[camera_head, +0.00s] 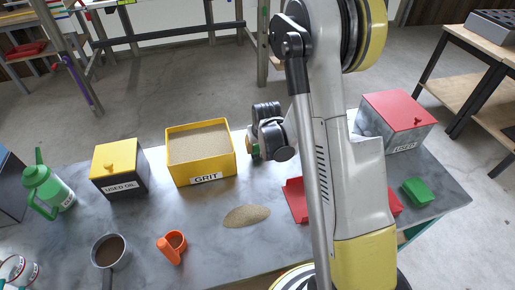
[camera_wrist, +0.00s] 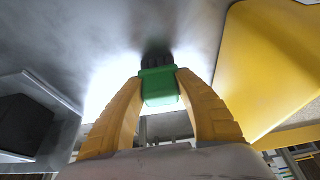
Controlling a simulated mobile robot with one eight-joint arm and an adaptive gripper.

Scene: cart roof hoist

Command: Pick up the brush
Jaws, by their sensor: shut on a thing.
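My gripper (camera_wrist: 160,78) is shut on the brush (camera_wrist: 158,90), a green block with dark bristles at its far end, held between two yellow fingers. In the head view my gripper (camera_head: 266,138) is just right of the yellow grit bin, mostly turned away. Only a sliver of green shows beside it there. In the wrist view the bristles point toward a grey surface; I cannot tell whether they touch it.
The yellow grit bin (camera_head: 201,178) stands on the grey table. A sand pile (camera_head: 246,216), an orange scoop (camera_head: 171,248) and a mug (camera_head: 109,250) lie in front. A red tray (camera_head: 296,200) is partly behind my arm; a green block (camera_head: 417,192) and a red-lidded box (camera_head: 398,112) are right.

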